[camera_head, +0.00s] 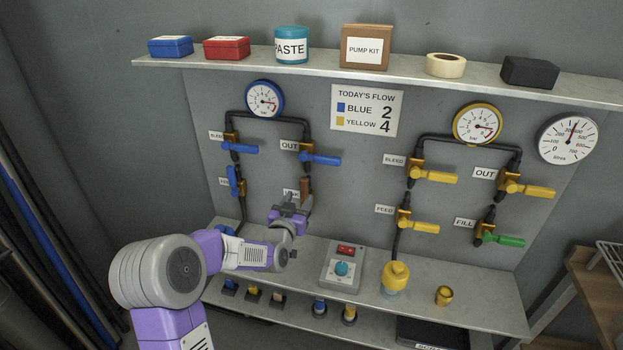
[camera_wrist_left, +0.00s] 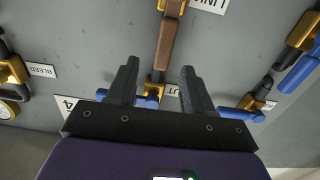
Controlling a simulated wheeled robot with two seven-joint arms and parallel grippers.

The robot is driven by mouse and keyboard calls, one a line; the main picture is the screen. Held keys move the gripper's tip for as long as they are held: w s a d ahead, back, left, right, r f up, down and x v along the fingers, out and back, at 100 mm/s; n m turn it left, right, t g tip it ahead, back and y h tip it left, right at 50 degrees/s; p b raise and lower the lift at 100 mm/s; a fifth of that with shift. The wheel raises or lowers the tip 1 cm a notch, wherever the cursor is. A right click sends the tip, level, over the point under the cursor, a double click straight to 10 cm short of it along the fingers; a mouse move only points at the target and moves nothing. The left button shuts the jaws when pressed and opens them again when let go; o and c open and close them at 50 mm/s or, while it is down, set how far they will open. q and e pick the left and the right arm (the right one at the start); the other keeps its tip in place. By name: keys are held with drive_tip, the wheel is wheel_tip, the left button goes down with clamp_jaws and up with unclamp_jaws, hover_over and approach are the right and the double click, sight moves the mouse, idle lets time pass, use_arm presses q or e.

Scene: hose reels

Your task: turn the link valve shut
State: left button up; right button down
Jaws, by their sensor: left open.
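The link valve's brown handle (camera_head: 306,187) stands upright on the panel, below the blue-handled OUT valve (camera_head: 320,159). In the left wrist view the brown handle (camera_wrist_left: 165,45) runs along the pipe line, with the upside-down LINK label (camera_wrist_left: 208,3) beside its brass body (camera_wrist_left: 174,6). My left gripper (camera_head: 291,204) is just below the handle in the head view, partly covering the label and the valve's lower part. In the wrist view the open fingers (camera_wrist_left: 159,72) are spread to either side of the handle's line; I cannot tell whether they touch it. My right gripper is out of view.
Blue-handled valves (camera_head: 240,149) are on the left, yellow-handled valves (camera_head: 433,176) and a green handle (camera_head: 503,240) on the right. Below, the ledge (camera_head: 440,304) holds a control box (camera_head: 342,268) and a yellow fitting (camera_head: 396,276). The shelf (camera_head: 400,78) above holds boxes.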

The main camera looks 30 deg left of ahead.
sight(303, 185)
use_arm(q)
drive_tip(key=shift+w+a+r, duration=0.2)
drive_tip(key=shift+a+r, duration=0.05)
drive_tip(key=shift+r, duration=0.3)
drive_tip(key=shift+w+a, duration=0.1)
drive_tip(key=shift+w, duration=0.25)
drive_tip(key=shift+x, duration=3.15)
clamp_jaws()
